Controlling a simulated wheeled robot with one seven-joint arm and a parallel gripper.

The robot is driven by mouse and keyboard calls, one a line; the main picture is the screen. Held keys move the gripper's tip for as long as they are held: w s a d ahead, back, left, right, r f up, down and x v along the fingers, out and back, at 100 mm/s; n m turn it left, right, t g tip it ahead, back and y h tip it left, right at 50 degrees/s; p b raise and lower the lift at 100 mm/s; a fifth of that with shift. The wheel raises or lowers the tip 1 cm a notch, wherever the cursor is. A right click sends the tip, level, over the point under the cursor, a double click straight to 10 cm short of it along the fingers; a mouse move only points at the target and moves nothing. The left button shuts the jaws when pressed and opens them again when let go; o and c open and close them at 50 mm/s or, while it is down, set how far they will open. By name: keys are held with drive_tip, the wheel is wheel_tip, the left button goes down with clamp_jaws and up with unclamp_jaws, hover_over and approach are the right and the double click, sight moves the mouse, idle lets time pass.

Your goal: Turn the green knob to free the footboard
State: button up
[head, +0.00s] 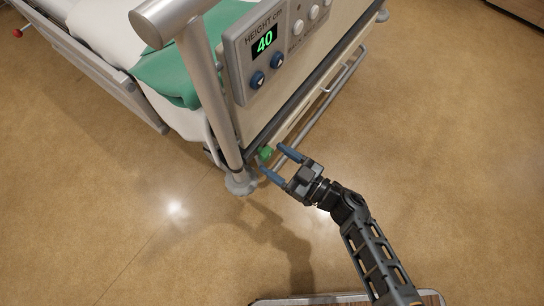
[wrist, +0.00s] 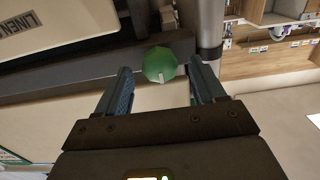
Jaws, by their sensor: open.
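The green knob (head: 265,153) sits low on the end of the bed, close to the foot of the grey corner post. In the wrist view the knob (wrist: 160,64) is a faceted green disc with a small pale mark at its lower edge. My gripper (head: 275,159) is open, with its blue fingers pointing at the knob. In the wrist view the fingertips (wrist: 158,72) lie on either side of the knob, with a gap on each side. The footboard (head: 300,62) is the pale panel above the knob, with its dark lower rail.
A control box (head: 272,50) reading 40 hangs on the footboard. The grey post (head: 212,90) stands left of the knob. A metal rail (head: 325,100) runs along the bed end. The floor (head: 120,230) around is clear. Shelving (wrist: 265,62) shows at right in the wrist view.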

drive_tip(key=shift+x, duration=0.95)
drive_tip(key=c, duration=1)
drive_tip(key=shift+c, duration=0.2)
